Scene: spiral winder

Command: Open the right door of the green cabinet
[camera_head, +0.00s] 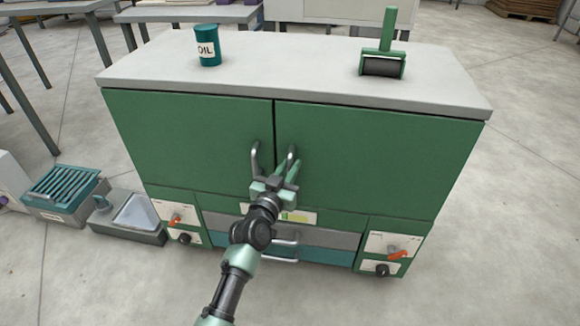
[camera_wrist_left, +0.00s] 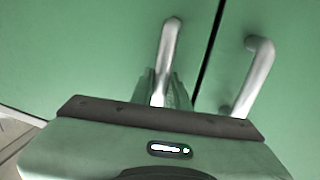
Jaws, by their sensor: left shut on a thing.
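The green cabinet has a left door (camera_head: 190,135) and a right door (camera_head: 375,155), both looking closed with a narrow dark seam between them. Each door has a grey bar handle by the seam. My left gripper (camera_head: 286,174) is at the right door's handle (camera_head: 292,152) and shut on it; the fingers partly hide its lower part. In the left wrist view the fingers (camera_wrist_left: 163,90) close around this handle (camera_wrist_left: 170,42). The left door's handle (camera_head: 256,158) stands free beside it and shows in the left wrist view (camera_wrist_left: 258,72). My right gripper is not in view.
An oil can (camera_head: 207,46) and a roller (camera_head: 383,62) stand on the cabinet's pale top (camera_head: 290,70). Drawers (camera_head: 320,256) and control panels (camera_head: 395,248) lie below the doors. Grey and teal boxes (camera_head: 62,190) sit at the left.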

